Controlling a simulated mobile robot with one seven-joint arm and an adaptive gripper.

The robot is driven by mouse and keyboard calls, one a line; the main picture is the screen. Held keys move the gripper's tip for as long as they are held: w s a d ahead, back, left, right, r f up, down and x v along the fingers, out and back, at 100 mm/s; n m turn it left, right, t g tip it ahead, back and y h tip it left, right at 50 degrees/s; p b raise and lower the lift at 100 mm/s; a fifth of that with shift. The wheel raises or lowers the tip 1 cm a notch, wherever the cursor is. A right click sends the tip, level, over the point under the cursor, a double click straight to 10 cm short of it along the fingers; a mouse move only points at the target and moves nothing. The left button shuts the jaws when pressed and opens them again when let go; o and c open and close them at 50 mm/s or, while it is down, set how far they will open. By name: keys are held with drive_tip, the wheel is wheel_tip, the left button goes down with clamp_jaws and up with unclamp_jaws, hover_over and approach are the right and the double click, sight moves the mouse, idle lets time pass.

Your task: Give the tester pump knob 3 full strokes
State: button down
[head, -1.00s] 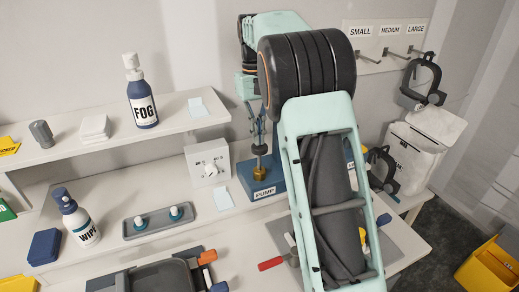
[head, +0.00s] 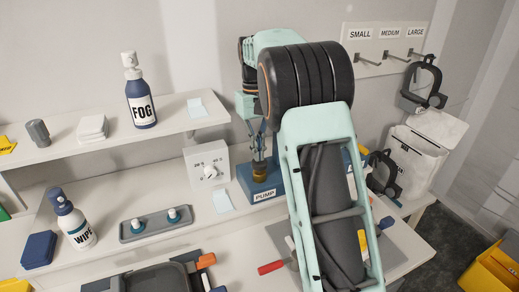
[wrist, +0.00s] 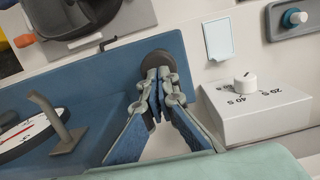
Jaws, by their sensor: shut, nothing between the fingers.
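The tester is a blue stand labelled PUMP (head: 265,195), against the back of the bench. Its brass collar (head: 260,172) shows at the front in the head view. My gripper (head: 259,155) points down just over the collar. In the wrist view, my gripper (wrist: 157,75) is shut and empty, its fingertips over the dark round pump knob (wrist: 156,58). The tips seem to touch the knob's top. In the head view the fingers hide the knob, which sits low by the collar. A round gauge (wrist: 28,137) shows at left in the wrist view.
A white dial box (head: 208,165) stands close left of the pump; its dial also shows in the wrist view (wrist: 245,83).

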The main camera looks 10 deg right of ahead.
drive_tip(key=shift+w+a+r+p, duration=0.1)
drive_tip(key=shift+w+r+p, duration=0.5)
drive_tip(key=shift+p, duration=0.65)
drive_tip(key=shift+w+a+f+p, duration=0.1)
drive_tip(key=shift+w+p, duration=0.2)
drive_tip(key=shift+w, duration=0.15)
drive_tip(key=shift+w+a+f+p, duration=0.1)
drive_tip(key=shift+w+p, duration=0.15)
drive_tip(key=shift+w, duration=0.2)
wheel_tip(320, 180, up, 12)
drive_tip(key=w, duration=0.1)
drive_tip(key=shift+w+a, duration=0.1)
